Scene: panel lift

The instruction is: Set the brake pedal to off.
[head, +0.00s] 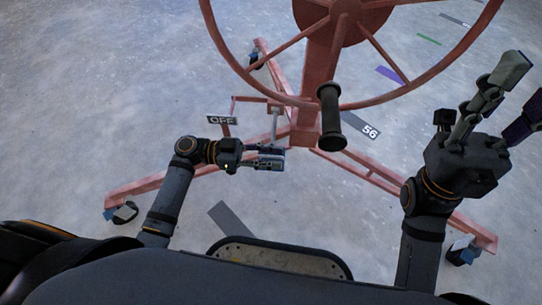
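The red panel lift (318,75) stands in front of me with its wheel and legs. A white-on-dark OFF sign (222,120) sits at its lower left. To the right of the sign, a light grey lever (275,124), which looks like the brake pedal, runs down toward my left gripper (270,158). The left fingertips overlap the lever's lower end in the picture; whether they touch it is unclear. My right gripper (518,98) is raised at the right, fingers spread and empty.
The large red wheel with its dark crank handle (330,115) hangs over the middle. Red legs spread left and right, with casters (125,212) at their ends. Floor marks, one reading 56 (368,129), lie behind. The grey floor at the far left is clear.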

